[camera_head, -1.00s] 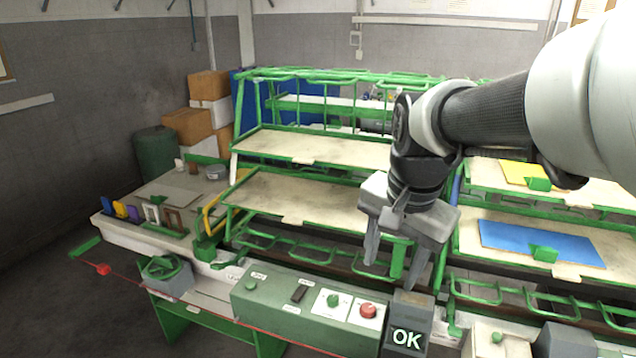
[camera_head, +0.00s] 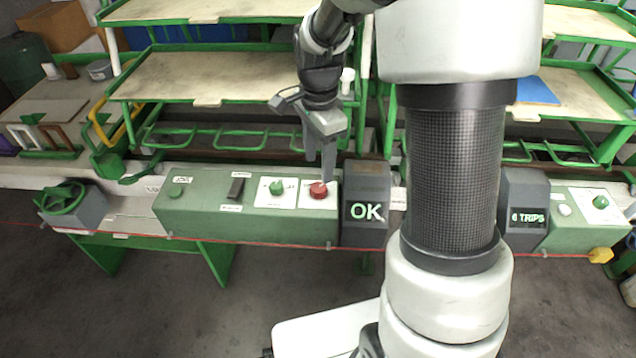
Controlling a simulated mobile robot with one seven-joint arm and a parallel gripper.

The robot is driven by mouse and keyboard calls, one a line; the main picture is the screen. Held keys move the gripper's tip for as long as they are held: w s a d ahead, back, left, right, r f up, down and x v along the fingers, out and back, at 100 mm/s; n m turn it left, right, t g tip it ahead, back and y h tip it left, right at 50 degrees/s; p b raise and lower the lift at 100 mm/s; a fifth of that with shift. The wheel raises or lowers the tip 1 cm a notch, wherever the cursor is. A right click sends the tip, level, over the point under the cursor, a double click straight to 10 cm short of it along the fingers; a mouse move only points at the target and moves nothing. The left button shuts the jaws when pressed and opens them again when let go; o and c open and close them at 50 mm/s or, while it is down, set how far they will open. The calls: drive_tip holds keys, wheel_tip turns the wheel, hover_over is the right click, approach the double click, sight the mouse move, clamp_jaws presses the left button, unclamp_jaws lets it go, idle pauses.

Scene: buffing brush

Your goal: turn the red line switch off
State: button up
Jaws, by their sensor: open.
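The red switch (camera_head: 318,190) is a round red knob on a white plate, at the right end of the green control box (camera_head: 265,226). A white mark shows on its top, but I cannot read its setting. My gripper (camera_head: 319,168) points down with its two fingers apart and nothing between them. In the picture its fingertips are just above the red knob. I cannot tell whether a fingertip touches it.
A green knob (camera_head: 276,187) and a dark rocker (camera_head: 236,188) sit left of the red knob. A red cord (camera_head: 130,236) runs along the front. Green-framed shelves (camera_head: 215,78) rise behind.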

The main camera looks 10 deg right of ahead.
sight(319, 187)
wheel_tip(319, 187, down, 7)
drive_tip(key=shift+f+b, duration=0.1)
drive_tip(key=shift+b, duration=0.5)
drive_tip(key=c, duration=1)
drive_tip(key=shift+c, duration=0.2)
